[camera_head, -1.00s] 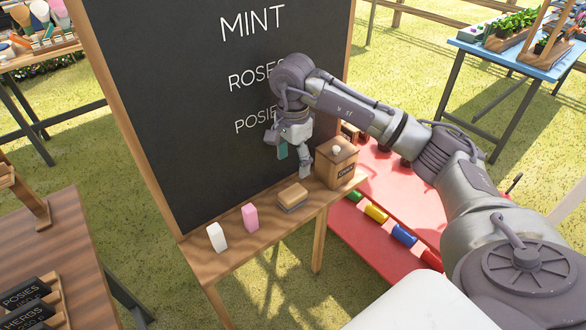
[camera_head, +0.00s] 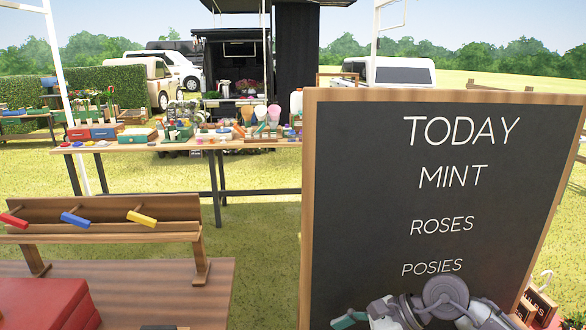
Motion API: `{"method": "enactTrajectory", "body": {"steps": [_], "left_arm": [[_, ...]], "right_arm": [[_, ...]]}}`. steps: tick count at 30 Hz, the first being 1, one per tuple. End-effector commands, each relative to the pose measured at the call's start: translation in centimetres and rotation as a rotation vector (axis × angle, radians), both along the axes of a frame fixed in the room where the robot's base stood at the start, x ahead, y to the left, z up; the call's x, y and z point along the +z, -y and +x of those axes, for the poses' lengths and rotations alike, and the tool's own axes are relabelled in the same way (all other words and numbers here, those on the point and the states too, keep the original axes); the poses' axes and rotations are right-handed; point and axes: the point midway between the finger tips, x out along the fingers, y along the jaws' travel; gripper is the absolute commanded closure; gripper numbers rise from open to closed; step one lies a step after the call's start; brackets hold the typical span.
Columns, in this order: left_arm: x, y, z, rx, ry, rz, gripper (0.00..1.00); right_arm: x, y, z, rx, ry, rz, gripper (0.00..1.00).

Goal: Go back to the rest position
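The dark chalkboard (camera_head: 400,200) in a wooden frame fills the right of the head view and reads TODAY, MINT, ROSES, POSIES in white. My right arm's wrist (camera_head: 445,298) shows at the bottom edge, in front of the lower board. A teal part (camera_head: 349,319) shows at the end of my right gripper (camera_head: 362,318); whether it is a finger pad or a held thing is unclear. The gripper is cut off by the frame edge, so its opening is hidden. My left gripper is not in view.
A wooden rack (camera_head: 105,212) with red, blue and yellow handled pegs stands on a table (camera_head: 150,285) at the lower left. A red box (camera_head: 45,303) lies at its front. A long table (camera_head: 255,143) with many goods stands behind. Grass lies between them.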

Motion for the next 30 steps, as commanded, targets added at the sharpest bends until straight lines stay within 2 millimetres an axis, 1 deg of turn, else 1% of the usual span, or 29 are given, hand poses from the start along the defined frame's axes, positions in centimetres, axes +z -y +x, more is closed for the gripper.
{"method": "enactTrajectory", "body": {"steps": [1,2,3,4,6,8,9,11,12,14,15,17,18,20,21,23,24,26,27,30], "left_arm": [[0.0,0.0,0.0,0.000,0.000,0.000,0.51],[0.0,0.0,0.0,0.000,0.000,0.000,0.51],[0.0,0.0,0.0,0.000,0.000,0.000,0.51],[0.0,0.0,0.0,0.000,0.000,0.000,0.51],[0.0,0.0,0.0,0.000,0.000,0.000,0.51],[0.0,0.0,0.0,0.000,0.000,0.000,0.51],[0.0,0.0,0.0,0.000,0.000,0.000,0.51],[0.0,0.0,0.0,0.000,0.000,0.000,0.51],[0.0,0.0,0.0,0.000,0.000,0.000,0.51],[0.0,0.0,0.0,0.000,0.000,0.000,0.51],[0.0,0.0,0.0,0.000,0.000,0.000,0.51],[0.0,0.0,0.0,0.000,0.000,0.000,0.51],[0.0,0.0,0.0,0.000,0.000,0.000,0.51],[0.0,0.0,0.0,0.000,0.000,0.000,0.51],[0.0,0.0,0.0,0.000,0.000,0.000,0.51],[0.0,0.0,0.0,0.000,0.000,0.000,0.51],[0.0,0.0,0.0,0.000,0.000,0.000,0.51],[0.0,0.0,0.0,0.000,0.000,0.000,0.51],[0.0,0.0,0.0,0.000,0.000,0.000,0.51],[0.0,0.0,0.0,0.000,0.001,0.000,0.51]], "right_arm": [[1.3,-3.2,-1.0,-0.039,-0.042,0.175,0.28],[2.4,-4.6,-1.4,-0.074,-0.070,0.281,0.28],[4.1,-6.2,-1.7,-0.124,-0.115,0.423,0.28],[5.5,-7.0,-1.9,-0.165,-0.154,0.529,0.28],[8.4,-8.0,-1.9,-0.274,-0.262,0.770,0.28],[10.6,-7.7,-1.5,-0.379,-0.366,0.968,0.28],[11.7,-7.0,-1.0,-0.455,-0.440,1.095,0.28],[12.7,-5.5,-0.2,-0.574,-0.561,1.272,0.28],[13.0,-4.1,0.3,-0.656,-0.640,1.382,0.28],[12.6,-1.9,1.0,-0.785,-0.761,1.534,0.28],[12.0,-0.4,1.4,-0.875,-0.845,1.631,0.28],[10.3,2.1,1.7,-1.022,-0.974,1.767,0.28],[8.7,3.8,1.6,-1.130,-1.064,1.855,0.28],[5.6,6.2,1.1,-1.309,-1.203,1.979,0.28],[3.3,7.7,0.3,-1.437,-1.296,2.052,0.28],[-0.5,9.6,-1.6,-1.646,-1.432,2.146,0.28],[-2.9,10.4,-3.1,1.710,1.452,-2.105,0.28],[-6.1,11.3,-5.6,1.680,1.370,-1.902,0.28],[-7.9,11.6,-7.3,1.663,1.322,-1.785,0.28],[-11.2,11.9,-11.4,1.627,1.216,-1.555,0.28]]}}
